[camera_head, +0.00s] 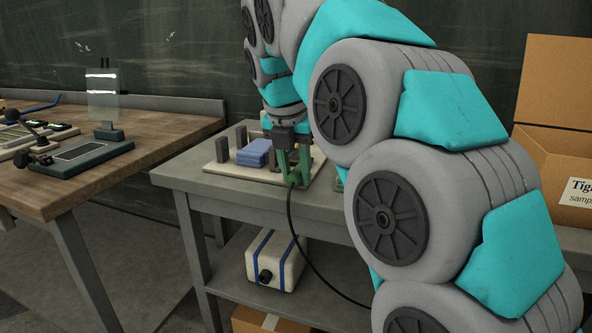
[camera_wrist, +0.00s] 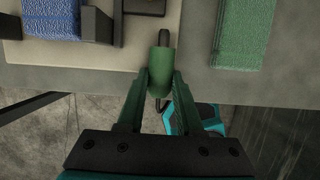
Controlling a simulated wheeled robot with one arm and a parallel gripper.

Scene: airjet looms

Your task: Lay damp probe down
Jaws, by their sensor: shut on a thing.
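The damp probe (camera_wrist: 160,63) is a green rounded body with a dark tip, seen in the wrist view between my green fingers. My gripper (camera_wrist: 160,84) is shut on it; the head view also shows my gripper (camera_head: 293,172) low at the front of the cream board (camera_head: 222,176). A black cable (camera_head: 312,262) hangs from the gripper's end past the table edge. In the wrist view the probe's tip points over the board (camera_wrist: 112,60), near a dark block (camera_wrist: 144,6). I cannot tell whether the probe touches the board.
A blue folded cloth (camera_head: 254,152) lies between grey upright blocks (camera_head: 222,147) on the board. A green cloth (camera_wrist: 243,35) lies to the right. A strapped white box (camera_head: 275,262) sits on the shelf below. A wooden bench (camera_head: 60,190) is left; an open carton (camera_head: 555,130) is right.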

